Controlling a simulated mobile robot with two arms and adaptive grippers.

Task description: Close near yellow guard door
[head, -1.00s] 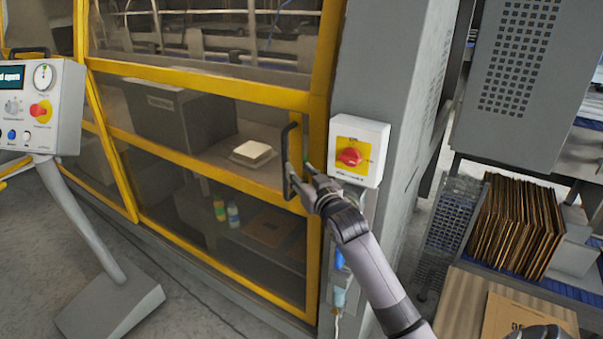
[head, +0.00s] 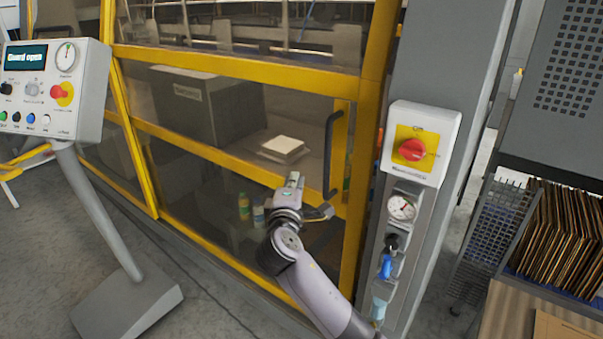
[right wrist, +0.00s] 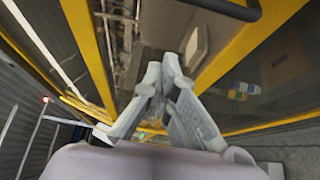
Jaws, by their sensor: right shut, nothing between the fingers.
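The near yellow guard door (head: 190,153) has a yellow frame, clear panes and a black bar handle (head: 333,155) near its right edge. I cannot tell how wide any gap is between door and yellow post (head: 372,130). My right gripper (head: 294,182) is shut and empty, in front of the pane, left of the handle's lower end and apart from it. In the right wrist view its fingers (right wrist: 163,72) meet at the tips, with the black handle (right wrist: 225,8) at the top edge. Contact with the door is unclear. My left gripper is out of view.
A control panel (head: 50,92) on a slanted stand at left reads "Guard open". A grey column (head: 440,60) at right bears a red rotary switch (head: 412,150) and a gauge (head: 401,207). A rack of flat cardboard (head: 555,235) stands far right.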

